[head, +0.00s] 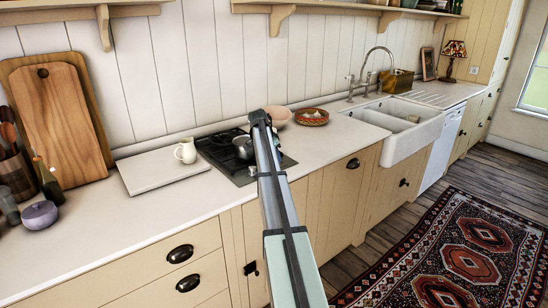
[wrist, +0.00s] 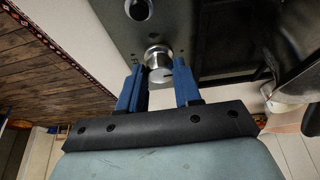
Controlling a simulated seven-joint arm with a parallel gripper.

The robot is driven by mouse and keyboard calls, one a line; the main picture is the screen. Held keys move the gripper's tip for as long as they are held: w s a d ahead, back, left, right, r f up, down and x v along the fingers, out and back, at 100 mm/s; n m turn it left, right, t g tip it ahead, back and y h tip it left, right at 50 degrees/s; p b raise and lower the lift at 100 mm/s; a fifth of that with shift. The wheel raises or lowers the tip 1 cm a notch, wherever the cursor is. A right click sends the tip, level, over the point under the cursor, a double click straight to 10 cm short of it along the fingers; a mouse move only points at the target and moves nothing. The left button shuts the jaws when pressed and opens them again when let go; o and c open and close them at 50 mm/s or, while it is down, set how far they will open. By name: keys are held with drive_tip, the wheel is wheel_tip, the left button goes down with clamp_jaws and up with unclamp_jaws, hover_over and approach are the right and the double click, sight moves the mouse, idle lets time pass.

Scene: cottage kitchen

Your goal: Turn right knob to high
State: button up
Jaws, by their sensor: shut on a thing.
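My gripper (wrist: 160,82) has blue fingers. In the wrist view they are shut on the silver right knob (wrist: 157,58), one finger on each side of it. The pointer on this knob is too unclear to read its setting. A second knob (wrist: 138,9) is at the top of the wrist view, apart from my fingers. Both sit on the dark cooktop panel (wrist: 192,25). In the head view the black cooktop (head: 212,150) lies in the counter, partly covered by my arm.
A pot (head: 243,147) stands on the cooktop behind my arm. A white jug (head: 186,150) stands on a pale board (head: 150,176) left of the cooktop. The counter's right part (head: 345,138) is clear.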

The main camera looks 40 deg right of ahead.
drive_tip(key=shift+s+n, duration=0.1)
drive_tip(key=shift+n, duration=0.2)
drive_tip(key=n+t, duration=0.1)
drive_tip(key=n, duration=0.1)
drive_tip(key=shift+s+n, duration=0.15)
drive_tip(key=shift+n, duration=0.15)
drive_tip(key=n, duration=0.1)
drive_tip(key=n+t, duration=0.1)
drive_tip(key=n, duration=0.1)
drive_tip(key=n+t+y, duration=0.1)
drive_tip(key=n, duration=0.1)
drive_tip(key=shift+s+d, duration=0.15)
drive_tip(key=shift+s, duration=0.1)
drive_tip(key=n, duration=0.1)
drive_tip(key=n+y, duration=0.1)
drive_tip(key=n, duration=0.1)
drive_tip(key=n+t, duration=0.1)
drive_tip(key=n, duration=0.1)
drive_tip(key=shift+s+d+y, duration=0.1)
drive_tip(key=shift+d+y, duration=0.15)
drive_tip(key=shift+y, duration=0.05)
drive_tip(key=n+y, duration=0.1)
drive_tip(key=n, duration=0.3)
drive_tip(key=shift+d, duration=0.15)
drive_tip(key=shift+y, duration=0.4)
drive_tip(key=o, duration=1)
drive_tip(key=shift+o, duration=0.2)
